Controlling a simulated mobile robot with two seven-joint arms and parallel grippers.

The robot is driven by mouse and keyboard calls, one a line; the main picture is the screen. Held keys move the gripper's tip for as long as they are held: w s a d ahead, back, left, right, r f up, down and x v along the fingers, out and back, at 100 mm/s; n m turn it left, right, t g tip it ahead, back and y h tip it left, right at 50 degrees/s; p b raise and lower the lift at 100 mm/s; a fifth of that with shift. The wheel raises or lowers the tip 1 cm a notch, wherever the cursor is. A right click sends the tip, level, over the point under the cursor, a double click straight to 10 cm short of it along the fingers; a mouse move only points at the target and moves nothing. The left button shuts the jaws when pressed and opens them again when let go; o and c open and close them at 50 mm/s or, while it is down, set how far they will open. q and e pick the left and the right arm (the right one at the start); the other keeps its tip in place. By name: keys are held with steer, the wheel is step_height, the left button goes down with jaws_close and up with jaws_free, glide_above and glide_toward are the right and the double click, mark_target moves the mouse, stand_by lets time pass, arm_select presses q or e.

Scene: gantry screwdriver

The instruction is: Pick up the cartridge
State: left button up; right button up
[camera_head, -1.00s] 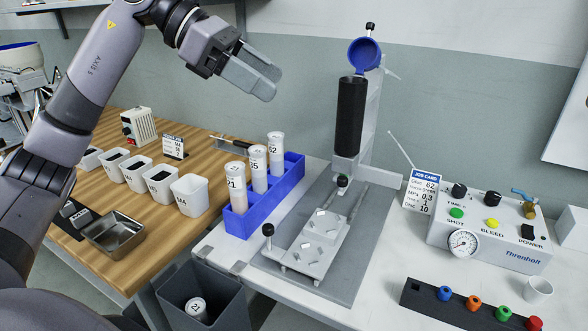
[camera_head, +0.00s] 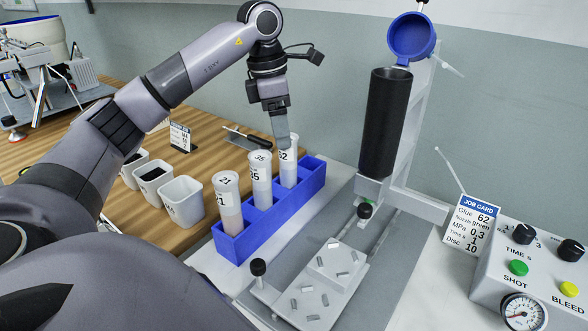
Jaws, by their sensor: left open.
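Three white-capped cartridges stand upright in a blue rack (camera_head: 238,246). They are cartridge 21 (camera_head: 228,205), cartridge 35 (camera_head: 261,184) and cartridge 62 (camera_head: 288,173), the farthest one. The job card (camera_head: 472,226) reads Glue 62, nozzle green. My left gripper (camera_head: 282,134) points down at the top of cartridge 62, its fingers overlapping the cap in the picture. It is open; the fingers are seen nearly edge-on, and I cannot tell whether they touch the cap or straddle it. My right gripper is not in view.
A black cylinder (camera_head: 385,125) with an open blue lid (camera_head: 412,38) stands on a frame right of the rack. White cups (camera_head: 181,203) stand on the wooden table at left. A control box (camera_head: 540,270) is at right; a metal fixture plate (camera_head: 322,285) is in front.

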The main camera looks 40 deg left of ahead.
mark_target(290, 153)
arm_select(q)
steer(key=f, duration=0.2)
steer(key=d+f, duration=0.1)
steer(key=f, duration=0.1)
steer(key=f+b, duration=0.1)
steer(key=f, duration=0.1)
steer(key=shift+w+d+f, duration=0.1)
steer(key=shift+w+d, duration=0.2)
steer(key=shift+w, duration=0.1)
steer(key=shift+c, duration=0.3)
steer(key=c, duration=1.1)
